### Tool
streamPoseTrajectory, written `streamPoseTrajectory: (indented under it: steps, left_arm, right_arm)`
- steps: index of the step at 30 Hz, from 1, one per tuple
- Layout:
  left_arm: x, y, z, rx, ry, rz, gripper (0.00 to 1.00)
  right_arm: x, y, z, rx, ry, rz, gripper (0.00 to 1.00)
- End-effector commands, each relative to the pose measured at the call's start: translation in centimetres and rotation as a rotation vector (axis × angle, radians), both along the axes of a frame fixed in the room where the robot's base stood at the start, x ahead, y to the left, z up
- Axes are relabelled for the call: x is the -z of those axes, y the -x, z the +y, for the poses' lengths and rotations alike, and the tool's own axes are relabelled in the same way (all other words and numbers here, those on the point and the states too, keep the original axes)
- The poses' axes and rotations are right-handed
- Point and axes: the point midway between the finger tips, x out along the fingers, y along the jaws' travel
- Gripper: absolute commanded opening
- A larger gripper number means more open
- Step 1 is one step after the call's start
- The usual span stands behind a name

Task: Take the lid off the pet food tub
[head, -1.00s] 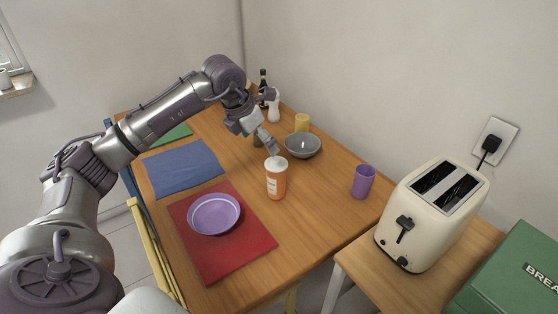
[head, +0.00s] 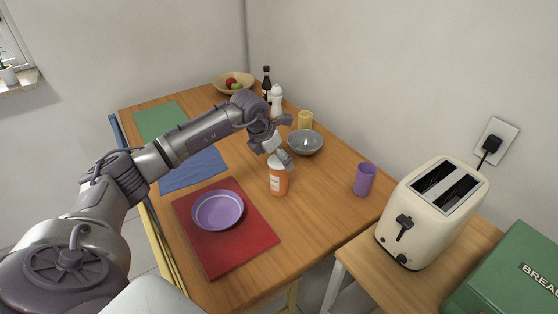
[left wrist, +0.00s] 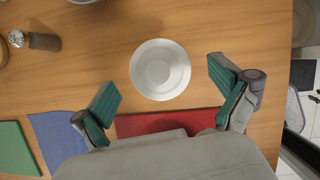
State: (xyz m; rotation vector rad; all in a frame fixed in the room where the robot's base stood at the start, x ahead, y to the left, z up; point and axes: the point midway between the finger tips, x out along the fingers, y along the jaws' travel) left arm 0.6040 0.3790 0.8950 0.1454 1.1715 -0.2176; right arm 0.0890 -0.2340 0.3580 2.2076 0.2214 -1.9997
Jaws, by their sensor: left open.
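The pet food tub is orange with a pale label (head: 278,182) and stands upright on the wooden table. Its round white lid (left wrist: 160,69) is on top, seen from above in the left wrist view. In the head view my gripper mostly hides the lid. My left gripper (head: 282,158) is just above the tub, pointing down. In the left wrist view its two green-padded fingers (left wrist: 163,92) are spread wide, with the lid between and slightly beyond them, apparently untouched. My right gripper is in neither view.
A purple plate (head: 218,210) lies on a red mat (head: 250,247) left of the tub. A grey bowl (head: 305,142) and yellow cup (head: 305,120) stand behind it, a purple cup (head: 364,179) to the right. A cream toaster (head: 428,215) sits on the side table.

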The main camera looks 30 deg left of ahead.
Motion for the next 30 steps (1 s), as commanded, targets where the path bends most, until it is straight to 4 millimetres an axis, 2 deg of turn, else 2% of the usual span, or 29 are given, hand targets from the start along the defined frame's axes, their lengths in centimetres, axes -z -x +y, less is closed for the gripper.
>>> streamPoseTrajectory:
  steps: [1,9,10,23,26,30]
  left_arm:
    - [0.0,0.0,0.0,0.0,0.0,0.0,0.99]
    - [0.0,0.0,0.0,0.0,0.0,0.0,0.54]
    - [0.0,0.0,0.0,0.0,0.0,0.0,0.52]
    - [-0.4,0.0,0.0,0.0,0.0,-0.001,0.51]
    - [-1.1,-0.1,0.0,0.0,0.0,-0.003,0.51]
    - [-3.2,-0.1,0.1,-0.001,0.0,-0.006,0.51]
  right_arm:
    - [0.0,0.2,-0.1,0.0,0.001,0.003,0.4]
    - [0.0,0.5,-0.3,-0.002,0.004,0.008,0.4]
    - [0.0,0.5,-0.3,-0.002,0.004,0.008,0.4]
    - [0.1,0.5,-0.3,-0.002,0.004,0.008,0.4]
    - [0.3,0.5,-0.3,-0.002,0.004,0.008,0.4]
    - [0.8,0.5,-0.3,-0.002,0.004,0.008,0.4]
